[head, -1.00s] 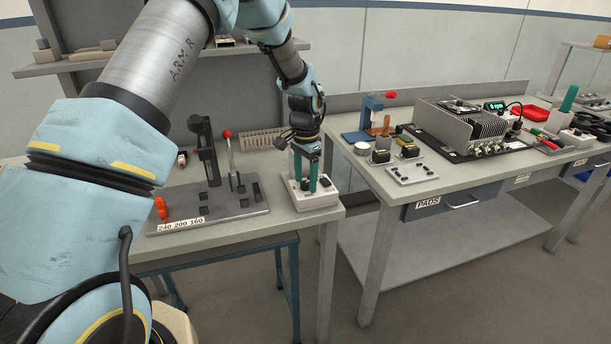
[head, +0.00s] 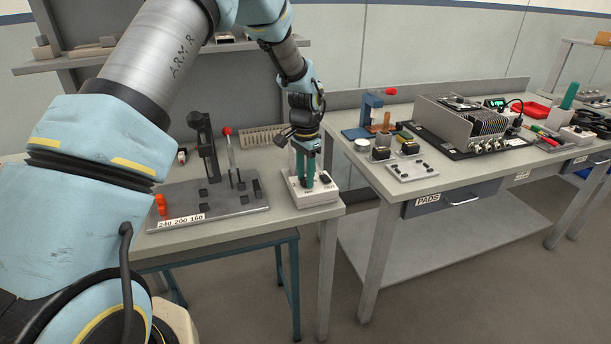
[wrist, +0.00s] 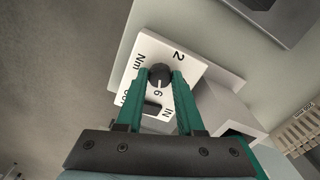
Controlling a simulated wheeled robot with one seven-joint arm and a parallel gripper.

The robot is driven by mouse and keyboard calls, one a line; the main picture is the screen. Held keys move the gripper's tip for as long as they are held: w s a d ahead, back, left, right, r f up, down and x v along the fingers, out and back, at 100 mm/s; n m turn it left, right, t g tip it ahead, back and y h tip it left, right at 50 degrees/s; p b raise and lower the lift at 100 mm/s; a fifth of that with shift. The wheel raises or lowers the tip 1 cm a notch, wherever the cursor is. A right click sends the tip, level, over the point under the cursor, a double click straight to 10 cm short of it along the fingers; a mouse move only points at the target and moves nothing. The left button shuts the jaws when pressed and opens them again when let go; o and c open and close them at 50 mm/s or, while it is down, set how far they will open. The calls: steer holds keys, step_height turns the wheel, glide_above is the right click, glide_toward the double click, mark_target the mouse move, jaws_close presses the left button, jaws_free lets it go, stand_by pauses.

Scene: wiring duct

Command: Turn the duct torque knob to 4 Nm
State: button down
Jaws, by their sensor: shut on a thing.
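The torque knob (wrist: 160,75) is a small round dark knob on a white panel (wrist: 186,58). The printed marks "2", "6" and "Nm" show around it in the wrist view. My gripper (wrist: 161,77) has its two green fingers on either side of the knob, shut on it. In the head view my gripper (head: 305,184) points down at the pale control box (head: 318,198) on the near bench's right corner. The fingers mostly hide the knob there. I cannot read the knob's exact setting; the "4" mark is not visible.
A dark switch (head: 325,179) sits beside the knob on the box. A grey fixture plate (head: 225,208) with an upright post (head: 206,150) and a red-tipped lever (head: 229,150) stands to the left. A gap separates this bench from the right-hand bench (head: 375,185).

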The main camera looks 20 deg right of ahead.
steer(key=shift+n, duration=0.4)
steer(key=shift+f+n+b, duration=0.1)
steer(key=shift+n+b, duration=0.7)
steer(key=shift+n, duration=0.2)
steer(key=n+b, duration=0.1)
steer(key=n, duration=0.2)
steer(key=shift+n, duration=0.3)
steer(key=n+b, duration=0.1)
steer(key=n, duration=0.2)
steer(key=shift+n, duration=2.1)
steer(key=c, duration=0.5)
jaws_free()
steer(key=shift+c, duration=0.2)
